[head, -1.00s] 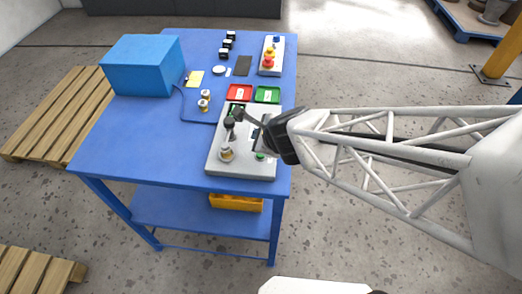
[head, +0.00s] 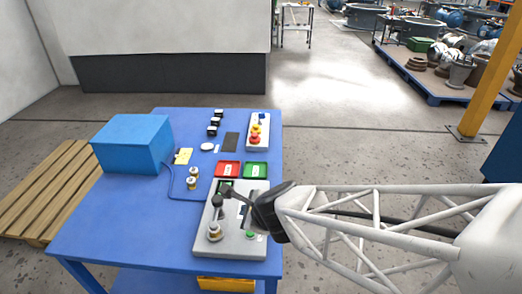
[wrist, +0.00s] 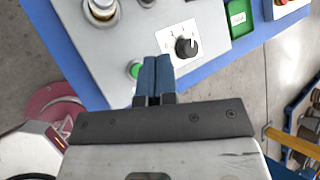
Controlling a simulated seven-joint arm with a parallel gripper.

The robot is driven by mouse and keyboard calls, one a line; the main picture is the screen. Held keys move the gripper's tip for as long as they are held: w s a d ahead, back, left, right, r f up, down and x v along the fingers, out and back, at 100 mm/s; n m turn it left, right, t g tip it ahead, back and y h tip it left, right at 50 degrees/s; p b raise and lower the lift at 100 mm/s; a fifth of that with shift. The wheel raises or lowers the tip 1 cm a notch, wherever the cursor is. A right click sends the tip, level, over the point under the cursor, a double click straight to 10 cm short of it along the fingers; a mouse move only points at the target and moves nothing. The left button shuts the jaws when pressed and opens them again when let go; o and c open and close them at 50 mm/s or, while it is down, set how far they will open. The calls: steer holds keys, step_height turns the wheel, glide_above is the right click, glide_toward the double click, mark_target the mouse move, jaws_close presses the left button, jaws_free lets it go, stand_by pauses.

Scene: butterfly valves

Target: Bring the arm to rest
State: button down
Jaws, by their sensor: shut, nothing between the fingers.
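My gripper (wrist: 155,75) shows in the wrist view with its two blue fingers together and nothing between them. The fingers are over the edge of a grey control panel (wrist: 105,50), between a green button (wrist: 134,70) and a black rotary knob (wrist: 186,46). Whether they touch the panel I cannot tell. In the head view my lattice arm reaches in from the right, and its dark wrist end is over the right side of the panel (head: 236,246). The fingertips are hard to make out there.
The panel stands on a blue table (head: 110,225) with a blue box (head: 132,145), a red tray (head: 228,169), a green tray (head: 256,170) and a box with red and yellow buttons (head: 258,132). A wooden pallet (head: 48,190) is at the left. Floor right of the table is open.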

steer(key=s+d+r+n+g+h, duration=0.1)
steer(key=s+d+r+n, duration=0.3)
steer(key=d, duration=0.4)
steer(key=s+d+r+n+g+h, duration=0.1)
steer(key=s+d+r+n+h, duration=0.2)
steer(key=s+d+r+n, duration=0.2)
steer(key=s+d+r+n+g+h, duration=0.2)
steer(key=s+d+r+n, duration=0.2)
steer(key=d+n, duration=0.5)
step_height(320, 180, up, 2)
steer(key=d, duration=0.2)
steer(key=shift+s+d+r, duration=0.2)
steer(key=shift+d+r, duration=0.05)
steer(key=shift+d, duration=0.15)
